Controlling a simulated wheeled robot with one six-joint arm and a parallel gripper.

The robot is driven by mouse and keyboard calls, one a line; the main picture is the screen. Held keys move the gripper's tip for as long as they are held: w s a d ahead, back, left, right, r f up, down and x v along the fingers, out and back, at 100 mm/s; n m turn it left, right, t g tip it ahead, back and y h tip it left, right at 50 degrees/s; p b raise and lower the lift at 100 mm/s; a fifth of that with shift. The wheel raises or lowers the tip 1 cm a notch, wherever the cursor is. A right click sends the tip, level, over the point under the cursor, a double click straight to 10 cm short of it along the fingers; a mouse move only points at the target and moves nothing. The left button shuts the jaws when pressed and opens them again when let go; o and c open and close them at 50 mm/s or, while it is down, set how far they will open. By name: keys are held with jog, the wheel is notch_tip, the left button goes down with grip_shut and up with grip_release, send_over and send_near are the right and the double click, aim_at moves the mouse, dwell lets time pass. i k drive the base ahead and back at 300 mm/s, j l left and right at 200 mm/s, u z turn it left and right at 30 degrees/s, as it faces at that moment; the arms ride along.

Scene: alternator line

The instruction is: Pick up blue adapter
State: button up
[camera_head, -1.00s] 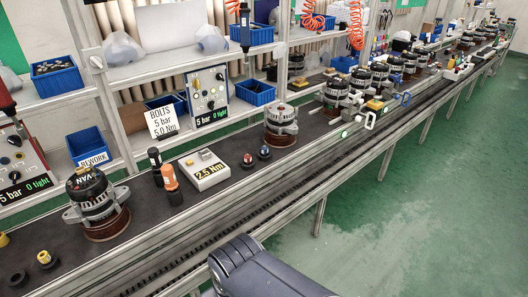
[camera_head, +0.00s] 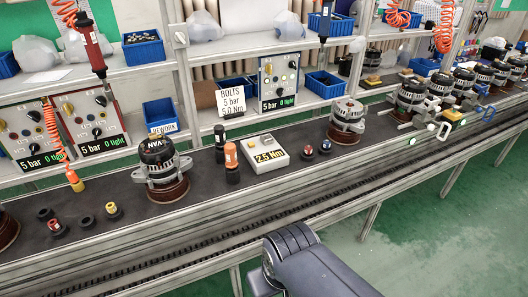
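The blue adapter (camera_head: 325,146) is a small dark piece with a blue top. It stands upright on the dark conveyor bench, right of the 2.5 Nm box. A similar adapter with a red top (camera_head: 308,152) stands just left of it, close by. Only a grey-blue link of my arm shows at the bottom centre, well in front of the bench. My gripper is not in view.
The 2.5 Nm box (camera_head: 265,152) and orange and black tools (camera_head: 231,160) stand left of the adapters. An alternator (camera_head: 347,118) stands to their right, another (camera_head: 160,168) further left. A metal rail (camera_head: 290,188) edges the bench. Green floor is clear at lower right.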

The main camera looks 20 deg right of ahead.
aim_at(326, 144)
jog(key=i+l+z, duration=0.1)
jog(key=l, duration=0.35)
jog(key=i+l+z, duration=0.1)
jog(key=i+l, duration=0.2)
jog(key=l, duration=0.15)
jog(key=i+l+z, duration=0.1)
jog(key=i+l, duration=0.15)
jog(key=l, duration=0.2)
jog(key=i+l+z, duration=0.15)
jog(key=l, duration=0.25)
jog(key=i+l+z, duration=0.1)
jog(key=i+l, duration=0.25)
jog(key=l, duration=0.05)
